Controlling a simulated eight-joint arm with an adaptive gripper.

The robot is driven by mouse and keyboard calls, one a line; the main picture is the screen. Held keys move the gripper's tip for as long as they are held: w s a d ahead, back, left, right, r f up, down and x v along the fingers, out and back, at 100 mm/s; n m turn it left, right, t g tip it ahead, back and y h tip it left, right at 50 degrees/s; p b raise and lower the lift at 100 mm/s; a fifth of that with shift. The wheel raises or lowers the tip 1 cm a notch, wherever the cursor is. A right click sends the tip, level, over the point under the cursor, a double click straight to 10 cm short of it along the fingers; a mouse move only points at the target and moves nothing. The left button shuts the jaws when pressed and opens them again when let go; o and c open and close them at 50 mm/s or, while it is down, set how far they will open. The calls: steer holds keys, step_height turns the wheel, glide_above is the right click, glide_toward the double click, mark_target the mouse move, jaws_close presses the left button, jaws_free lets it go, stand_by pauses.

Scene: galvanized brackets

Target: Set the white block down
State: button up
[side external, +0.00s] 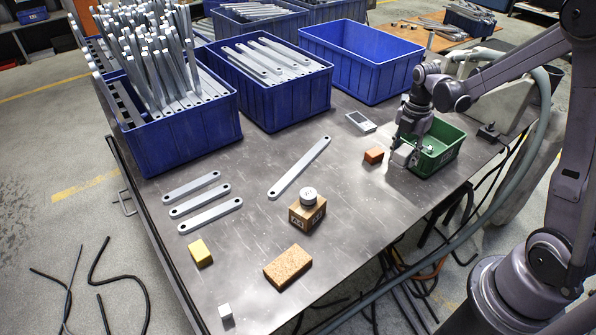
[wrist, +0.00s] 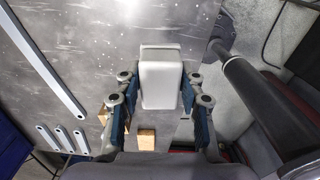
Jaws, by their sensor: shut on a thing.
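My gripper (side external: 402,150) is low over the table, at the left side of the green bin (side external: 440,146). It is shut on a white block (side external: 401,156). In the wrist view the white block (wrist: 161,80) stands out between the two blue-padded fingers of my gripper (wrist: 160,92). The block is close to the tabletop, but I cannot tell if it touches. An orange-red block (side external: 374,155) lies just left of it. A small pale block (side external: 225,312) sits apart at the near table edge.
Blue bins (side external: 190,128) of metal bars stand along the back; one blue bin (side external: 372,72) is empty. Flat brackets (side external: 300,168), a yellow block (side external: 201,252), a cork-like block (side external: 288,268) and a wooden block with a metal weight (side external: 307,213) lie about. Bare metal tabletop (side external: 345,210) shows between.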

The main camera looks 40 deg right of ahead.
steer(key=shift+w+a+r, duration=0.15)
steer(key=shift+r, duration=0.35)
steer(key=shift+w+a+r, duration=0.15)
steer(key=shift+r, duration=0.3)
steer(key=w+a+n, duration=0.2)
steer(key=w+a, duration=0.2)
steer(key=n, duration=0.6)
glide_above(248, 231)
step_height(248, 231, down, 12)
steer(key=shift+f, duration=2.05)
steer(key=shift+f, duration=0.1)
